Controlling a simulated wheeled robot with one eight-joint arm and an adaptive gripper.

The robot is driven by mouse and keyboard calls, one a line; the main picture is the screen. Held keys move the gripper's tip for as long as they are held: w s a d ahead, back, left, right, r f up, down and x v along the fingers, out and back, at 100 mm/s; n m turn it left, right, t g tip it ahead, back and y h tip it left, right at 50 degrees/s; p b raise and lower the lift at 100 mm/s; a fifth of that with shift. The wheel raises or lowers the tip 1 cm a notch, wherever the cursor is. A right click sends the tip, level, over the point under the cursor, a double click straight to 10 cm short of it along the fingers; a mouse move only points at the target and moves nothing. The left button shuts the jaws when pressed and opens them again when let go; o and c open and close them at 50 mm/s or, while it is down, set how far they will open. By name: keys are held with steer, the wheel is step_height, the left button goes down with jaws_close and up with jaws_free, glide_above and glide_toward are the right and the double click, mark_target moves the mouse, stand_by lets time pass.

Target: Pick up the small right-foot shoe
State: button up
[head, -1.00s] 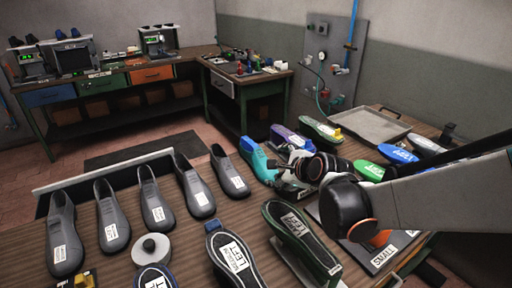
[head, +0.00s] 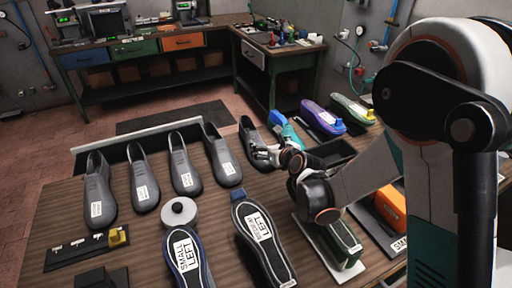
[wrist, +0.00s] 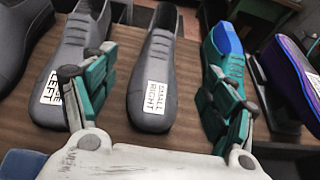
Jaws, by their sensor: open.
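The grey shoe labelled SMALL RIGHT (wrist: 160,55) lies in the middle of the wrist view, its label facing me. In the head view it is the rightmost grey shoe of the row (head: 249,134), partly hidden by my gripper (head: 265,153). In the wrist view my gripper (wrist: 160,100) is open and empty. Its teal-padded fingers are spread, one on each side of the shoe. The left finger overlaps the neighbouring grey shoe (wrist: 80,45), whose label is partly covered but shows LEFT. I cannot tell whether either finger touches anything.
A teal form with a blue top (wrist: 224,42) stands close on the right, behind the right finger. A purple form (head: 322,118) is beyond it. Several other grey shoes (head: 97,195) continue the row leftward. A SMALL LEFT sole (head: 182,258) and a round white piece (head: 179,211) lie nearer.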

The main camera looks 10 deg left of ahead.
mark_target(255, 137)
steer(key=b+x, duration=0.2)
steer(key=x, duration=0.9)
steer(key=shift+w+a+f+b, duration=0.15)
steer(key=shift+w+f+b, duration=0.1)
steer(key=shift+f+b, duration=0.1)
steer(key=shift+r, duration=0.15)
steer(key=c, duration=1.8)
